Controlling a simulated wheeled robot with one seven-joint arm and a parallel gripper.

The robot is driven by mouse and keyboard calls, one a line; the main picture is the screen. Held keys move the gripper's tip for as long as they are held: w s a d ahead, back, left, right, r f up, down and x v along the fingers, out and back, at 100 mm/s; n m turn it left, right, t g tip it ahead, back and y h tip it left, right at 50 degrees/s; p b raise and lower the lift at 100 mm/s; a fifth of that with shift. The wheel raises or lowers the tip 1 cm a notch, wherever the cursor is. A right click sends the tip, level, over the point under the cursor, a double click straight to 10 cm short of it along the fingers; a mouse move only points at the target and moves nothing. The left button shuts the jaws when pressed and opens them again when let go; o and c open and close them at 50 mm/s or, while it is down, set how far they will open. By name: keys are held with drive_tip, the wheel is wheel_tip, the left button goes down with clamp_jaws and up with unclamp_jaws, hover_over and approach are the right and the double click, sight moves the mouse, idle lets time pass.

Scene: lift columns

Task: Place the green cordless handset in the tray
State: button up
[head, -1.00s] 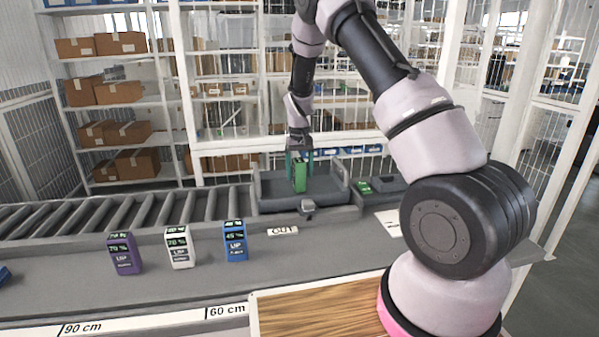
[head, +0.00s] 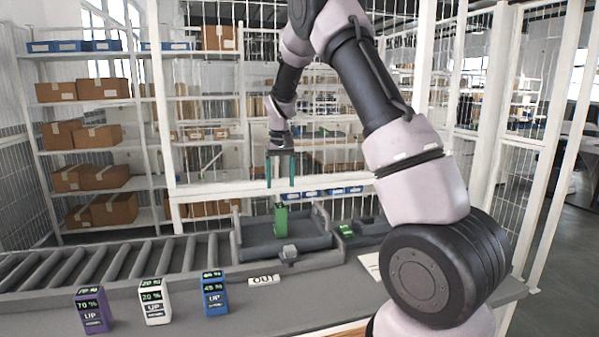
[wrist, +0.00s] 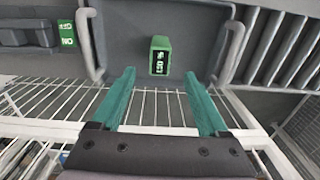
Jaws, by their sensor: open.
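The green handset (head: 280,219) stands upright in the grey tray (head: 312,244), towards its left part. In the wrist view the handset (wrist: 160,56) shows its top and small display, with the tray floor (wrist: 205,35) around it. My gripper (head: 281,186) is open and empty above the handset. In the wrist view its two teal fingers (wrist: 162,88) are spread wide, apart from the handset on both sides.
Purple (head: 93,310), white (head: 154,302) and blue (head: 214,294) handsets stand on the grey counter in front. A roller conveyor (head: 110,264) lies left of the tray. A holder with a green label (head: 346,230) is at its right. Shelves with cartons (head: 103,88) stand behind.

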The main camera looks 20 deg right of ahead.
drive_tip(key=s+d+r+m+t+y, duration=0.2)
drive_tip(key=s+d+r+t, duration=0.15)
drive_tip(key=s+r, duration=1.2)
drive_tip(key=s+d+r+m+t, duration=0.1)
drive_tip(key=s+r, duration=0.1)
drive_tip(key=s, duration=0.7)
drive_tip(key=s+r+m+t, duration=0.1)
drive_tip(key=s+r+t, duration=0.1)
drive_tip(key=s, duration=0.7)
drive_tip(key=shift+s+d+r, duration=0.3)
drive_tip(key=shift+d+r, duration=0.1)
drive_tip(key=shift+r, duration=0.15)
